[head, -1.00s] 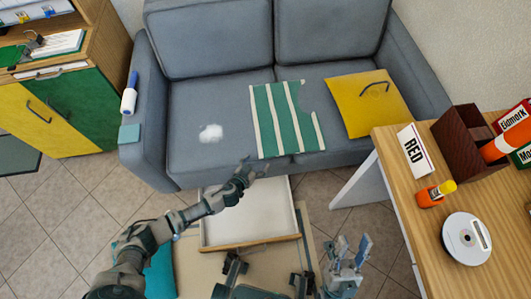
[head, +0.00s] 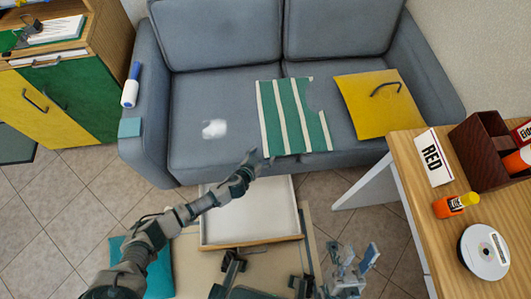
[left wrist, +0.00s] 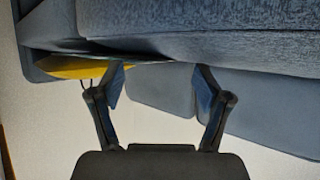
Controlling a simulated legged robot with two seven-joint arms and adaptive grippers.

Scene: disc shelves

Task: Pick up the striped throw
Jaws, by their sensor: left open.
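The striped throw (head: 293,116), green with cream stripes, lies flat on the grey sofa seat (head: 190,98), with its near edge at the seat's front. My left gripper (head: 254,160) is just in front of the sofa, close to the throw's lower left corner. In the left wrist view my left gripper (left wrist: 160,82) has its two fingers wide apart with nothing between them. The throw cannot be made out clearly in that view. My right gripper (head: 356,262) is low in front, away from the throw; its finger opening is not clear.
A lint roller (head: 131,86) is on the sofa arm. A white tray (head: 250,216) is below my left arm. A wooden desk (head: 425,205) stands at right.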

